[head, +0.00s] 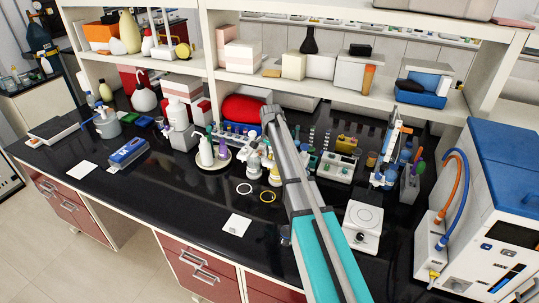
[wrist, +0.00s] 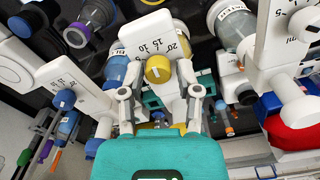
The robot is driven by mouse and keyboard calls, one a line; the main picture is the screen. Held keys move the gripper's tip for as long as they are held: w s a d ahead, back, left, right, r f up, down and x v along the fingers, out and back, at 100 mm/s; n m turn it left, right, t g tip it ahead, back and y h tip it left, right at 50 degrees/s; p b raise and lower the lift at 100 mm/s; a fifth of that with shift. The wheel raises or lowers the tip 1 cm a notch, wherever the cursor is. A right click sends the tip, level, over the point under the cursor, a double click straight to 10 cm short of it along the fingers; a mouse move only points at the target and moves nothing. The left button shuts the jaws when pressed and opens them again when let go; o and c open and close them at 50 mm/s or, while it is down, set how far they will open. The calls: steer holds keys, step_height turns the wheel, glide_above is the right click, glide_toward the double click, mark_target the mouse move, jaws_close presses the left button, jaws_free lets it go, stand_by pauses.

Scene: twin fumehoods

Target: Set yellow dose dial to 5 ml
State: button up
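In the wrist view the yellow dose dial (wrist: 158,69) sits on the front of a white dispenser head (wrist: 140,38). Printed numbers 20, 15, 10 and 5 arc around it. I cannot read its setting for certain. My gripper (wrist: 161,92) is open, with one finger at each side in front of the dial, apparently with nothing held. I cannot tell whether either finger touches the dial. In the head view my arm crosses the bench's middle and I cannot make out the gripper or the dial.
Other dispensers crowd close: a blue dial (wrist: 65,98) and a purple dial (wrist: 77,36) at left, a white dispenser (wrist: 285,60) at right. A red object (wrist: 296,130) lies at right.

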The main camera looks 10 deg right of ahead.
steer(key=c, duration=0.4)
steer(key=shift+a, duration=0.15)
jaws_close()
steer(key=shift+n, duration=0.3)
steer(key=n, duration=0.6)
steer(key=shift+w, duration=0.1)
steer(key=n, duration=0.6)
